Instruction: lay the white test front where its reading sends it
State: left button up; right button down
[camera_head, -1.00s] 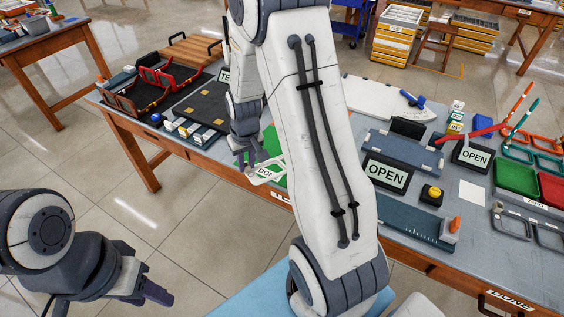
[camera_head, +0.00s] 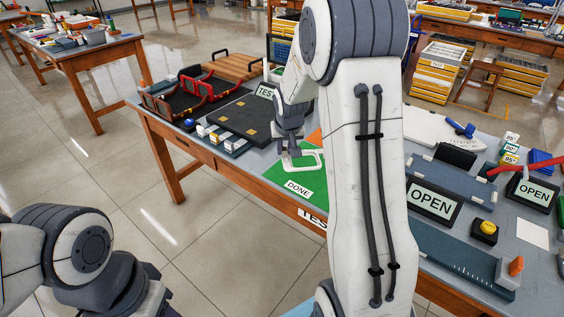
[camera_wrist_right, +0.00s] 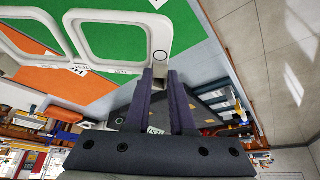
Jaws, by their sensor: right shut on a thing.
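The white test front (camera_head: 306,161) is a flat white frame with two lens openings. My right gripper (camera_head: 290,146) is shut on one end of it, over the green mat (camera_head: 312,183) labelled DONE. In the right wrist view, the front (camera_wrist_right: 118,42) sticks out to the left from the gripper tips (camera_wrist_right: 160,80), over green and orange surfaces. I cannot tell if it touches the mat.
A dark board (camera_head: 238,118) with a TEST sign (camera_head: 266,91) and red-railed black trays (camera_head: 185,97) lie to the left. Right of my arm are OPEN signs (camera_head: 432,203) and a yellow button (camera_head: 487,230).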

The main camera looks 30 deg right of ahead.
jog(key=shift+w+a+f, duration=0.45)
jog(key=shift+w, duration=0.05)
jog(key=shift+f+b, duration=0.4)
jog(key=shift+f, duration=1.55)
jog(key=shift+f, duration=0.2)
jog(key=c, duration=0.8)
grip_release()
jog(key=shift+r, duration=0.1)
jog(key=shift+o, duration=0.2)
